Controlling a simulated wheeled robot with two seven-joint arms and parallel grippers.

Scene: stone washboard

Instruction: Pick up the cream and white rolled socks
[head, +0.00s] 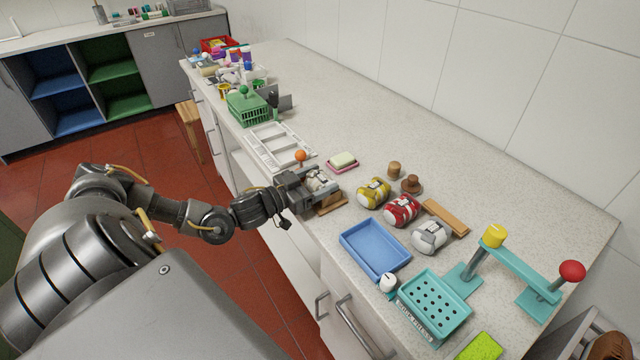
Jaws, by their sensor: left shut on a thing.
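My left gripper (322,184) reaches in from the left over the counter's front part. It is shut on a pale rolled bundle, the cream and white rolled socks (319,179), which the fingers partly hide. A brown wooden piece (331,204) shows just below the gripper. I cannot tell whether the socks touch it. Other rolled socks lie to the right: a yellow pair (373,193), a red pair (402,210) and a white and grey pair (431,237). My right gripper is not in view.
A blue tray (348,237), a teal perforated basket (461,293) and a teal stand (522,262) lie to the right. A soap on a pink dish (342,162) and a white divided tray (258,148) are near the gripper. The counter's back strip is clear.

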